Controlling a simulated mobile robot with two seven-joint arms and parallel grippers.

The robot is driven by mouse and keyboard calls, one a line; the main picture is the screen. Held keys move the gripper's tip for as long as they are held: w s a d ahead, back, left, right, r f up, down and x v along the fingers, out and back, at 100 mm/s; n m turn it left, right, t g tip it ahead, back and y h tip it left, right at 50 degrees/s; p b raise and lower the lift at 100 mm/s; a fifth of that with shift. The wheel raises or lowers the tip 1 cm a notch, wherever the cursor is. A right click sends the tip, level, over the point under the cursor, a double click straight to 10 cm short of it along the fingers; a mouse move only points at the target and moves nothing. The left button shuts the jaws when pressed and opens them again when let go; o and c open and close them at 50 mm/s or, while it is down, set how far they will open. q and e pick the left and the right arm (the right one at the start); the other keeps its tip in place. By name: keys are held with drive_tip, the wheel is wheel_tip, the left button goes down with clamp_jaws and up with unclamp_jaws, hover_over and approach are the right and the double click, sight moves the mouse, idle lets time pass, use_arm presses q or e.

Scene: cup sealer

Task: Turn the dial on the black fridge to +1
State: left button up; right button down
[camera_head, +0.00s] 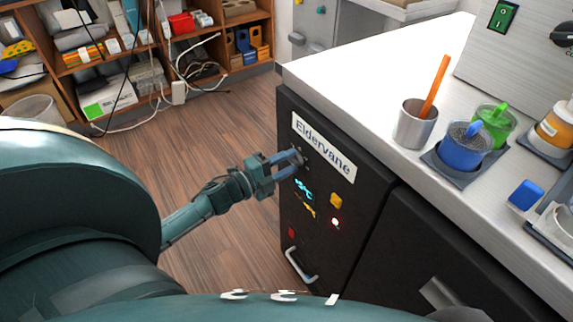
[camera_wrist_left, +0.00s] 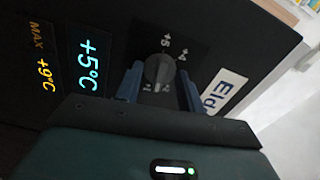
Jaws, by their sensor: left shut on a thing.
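The black fridge (camera_head: 318,219) stands under the white counter, with an "Eldervane" label on its front. Its round dial (camera_wrist_left: 160,69) shows in the left wrist view, with small numbers around it too blurred to read surely. A blue display (camera_wrist_left: 88,62) beside it reads +5°C, and an orange one (camera_wrist_left: 46,68) reads MAX +9°C. My left gripper (camera_head: 297,157) reaches the fridge front below the label. In the left wrist view its two blue fingers (camera_wrist_left: 159,83) stand on either side of the dial, shut on it. In the head view the gripper largely hides the dial. My right gripper is not in view.
The counter (camera_head: 350,65) above the fridge holds a metal cup (camera_head: 415,125) with an orange stick, a blue cup (camera_head: 464,150) and a green cup (camera_head: 498,122). Open wooden floor lies left.

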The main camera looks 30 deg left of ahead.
use_arm(q)
drive_tip(key=m, duration=0.2)
drive_tip(key=shift+m+b, duration=0.3)
drive_tip(key=shift+b, duration=0.1)
drive_tip(key=shift+m, duration=0.4)
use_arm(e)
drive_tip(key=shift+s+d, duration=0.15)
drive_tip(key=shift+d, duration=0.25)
use_arm(q)
drive_tip(key=shift+d, duration=0.1)
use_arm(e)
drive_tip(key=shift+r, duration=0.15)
use_arm(q)
drive_tip(key=o, duration=1)
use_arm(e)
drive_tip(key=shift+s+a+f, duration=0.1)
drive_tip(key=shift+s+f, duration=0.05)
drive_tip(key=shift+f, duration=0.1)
use_arm(q)
drive_tip(key=v, duration=1.3)
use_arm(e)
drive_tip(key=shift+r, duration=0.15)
